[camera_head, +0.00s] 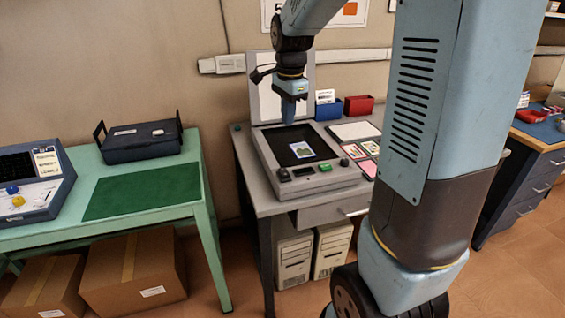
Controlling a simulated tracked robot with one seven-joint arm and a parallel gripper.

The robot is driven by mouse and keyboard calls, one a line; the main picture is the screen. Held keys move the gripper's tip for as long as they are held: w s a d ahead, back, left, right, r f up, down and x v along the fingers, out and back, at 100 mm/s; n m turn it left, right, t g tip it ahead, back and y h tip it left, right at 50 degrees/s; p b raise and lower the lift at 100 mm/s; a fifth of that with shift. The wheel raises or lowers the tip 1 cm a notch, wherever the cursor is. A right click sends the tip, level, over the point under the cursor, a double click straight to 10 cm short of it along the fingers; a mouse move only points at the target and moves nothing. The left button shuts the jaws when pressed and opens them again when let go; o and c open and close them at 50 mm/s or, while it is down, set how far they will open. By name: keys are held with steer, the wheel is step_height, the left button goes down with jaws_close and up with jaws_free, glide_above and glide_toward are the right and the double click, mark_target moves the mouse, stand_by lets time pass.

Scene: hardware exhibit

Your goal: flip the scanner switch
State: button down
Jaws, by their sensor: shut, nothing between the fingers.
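The scanner (303,184) is a grey flatbed unit on a grey desk. Its lid (262,92) stands open at the back. A small picture card (302,149) lies on its dark glass. The front panel carries a dark knob (284,174), a dark display, a green button (325,167) and another dark knob (344,162). I cannot tell which of these is the switch, or its position. My gripper (288,117) points down above the back of the scanner bed, in front of the lid. It is shut and empty, apart from the front panel.
My arm hides the desk's right side. Blue (328,110) and red (359,105) boxes stand behind the scanner; cards (355,151) lie to its right. A green table (150,190) at left holds a dark case (142,138) and a console (30,180).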

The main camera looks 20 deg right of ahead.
mark_target(283, 170)
steer(key=w+f+m+g, duration=0.1)
steer(key=w+f+m, duration=0.2)
steer(key=w+f, duration=0.1)
steer(key=shift+w+f, duration=0.25)
steer(key=shift+f, duration=0.1)
step_height(283, 170, down, 14)
steer(key=shift+r, duration=0.1)
stand_by(0.6)
stand_by(0.4)
steer(key=shift+s, duration=0.15)
steer(key=shift+s+r, duration=0.15)
steer(key=shift+s, duration=0.45)
steer(key=shift+r, duration=0.1)
